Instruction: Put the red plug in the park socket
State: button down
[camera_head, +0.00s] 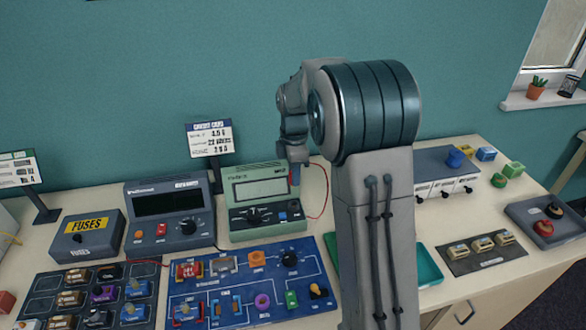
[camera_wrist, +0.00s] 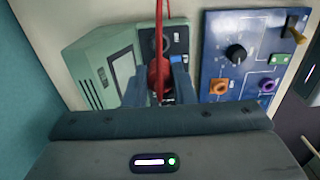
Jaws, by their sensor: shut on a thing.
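My gripper (camera_wrist: 160,92) is shut on the red plug (camera_wrist: 159,72), which shows between the two fingers in the wrist view with its red lead running up out of the picture. In the head view my gripper (camera_head: 294,165) is at the right end of the green meter (camera_head: 262,190), above its front panel. The plug is mostly hidden there; only a bit of red shows beside the fingers. The meter also shows in the wrist view (camera_wrist: 105,62). The park socket cannot be made out, and I cannot tell whether the plug tip touches anything.
A blue circuit board (camera_head: 210,312) with knobs and coloured parts lies in front of the meter. A dark power supply (camera_head: 167,208) stands left of it. A red lead (camera_head: 324,202) loops at the meter's right. A teal tray (camera_head: 428,266) is partly behind my arm.

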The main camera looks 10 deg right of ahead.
jog(key=shift+f+b, duration=2.05)
jog(key=shift+f, duration=1.2)
jog(key=shift+a, duration=0.1)
jog(key=shift+f+b, duration=0.55)
jog(key=shift+f, duration=0.35)
jog(key=c, duration=0.6)
grip_release()
jog(key=shift+c, duration=0.2)
jog(key=shift+r, duration=0.15)
jog(key=shift+r+p, duration=2.9)
jog(key=shift+r, duration=1)
